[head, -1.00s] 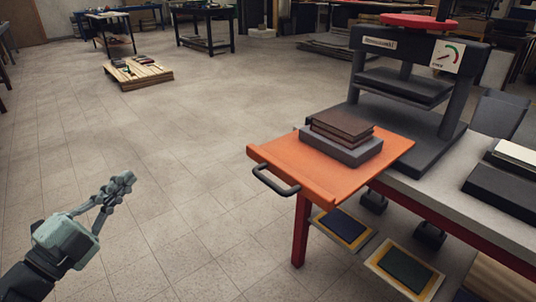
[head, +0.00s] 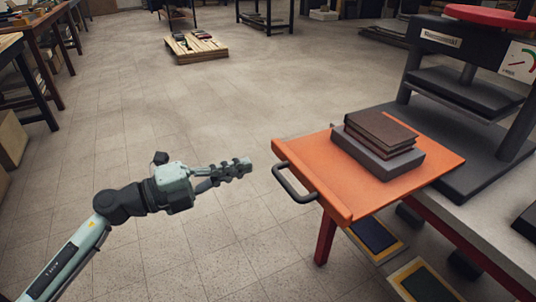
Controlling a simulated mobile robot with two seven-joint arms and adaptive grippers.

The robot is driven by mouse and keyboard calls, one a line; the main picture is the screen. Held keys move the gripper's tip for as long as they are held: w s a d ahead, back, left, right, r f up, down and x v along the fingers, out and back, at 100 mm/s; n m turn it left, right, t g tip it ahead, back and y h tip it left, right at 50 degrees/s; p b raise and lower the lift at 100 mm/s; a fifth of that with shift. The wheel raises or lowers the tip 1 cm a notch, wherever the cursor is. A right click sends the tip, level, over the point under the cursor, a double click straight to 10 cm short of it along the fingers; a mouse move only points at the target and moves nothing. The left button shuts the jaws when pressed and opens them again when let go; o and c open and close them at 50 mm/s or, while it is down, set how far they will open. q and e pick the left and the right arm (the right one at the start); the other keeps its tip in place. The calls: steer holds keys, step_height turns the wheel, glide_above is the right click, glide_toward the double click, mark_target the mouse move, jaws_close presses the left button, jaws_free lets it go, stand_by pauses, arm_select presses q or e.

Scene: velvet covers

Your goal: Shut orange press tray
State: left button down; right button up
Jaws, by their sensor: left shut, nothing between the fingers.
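The orange press tray (head: 347,190) sticks out to the left from the press (head: 460,95), past the edge of the bench. Its black handle (head: 291,186) is on its left end. A grey block (head: 378,156) with brown books (head: 381,131) stacked on top lies on the tray. My left gripper (head: 246,165) is shut and empty, left of the handle and apart from it, with its fingers pointing right toward the tray. My right gripper is not in view.
The grey bench (head: 478,222) on red legs carries the press. Framed dark panels (head: 377,237) lie on a lower shelf under the tray. The tiled floor left of the tray is clear. A wooden pallet (head: 196,49) lies far back.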

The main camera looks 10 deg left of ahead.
mark_target(281, 153)
arm_select(q)
steer(key=x, duration=0.6)
steer(key=shift+w+d+p, duration=0.15)
steer(key=shift+d+p, duration=0.1)
steer(key=shift+p, duration=0.05)
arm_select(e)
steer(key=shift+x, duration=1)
arm_select(q)
steer(key=shift+w, duration=0.1)
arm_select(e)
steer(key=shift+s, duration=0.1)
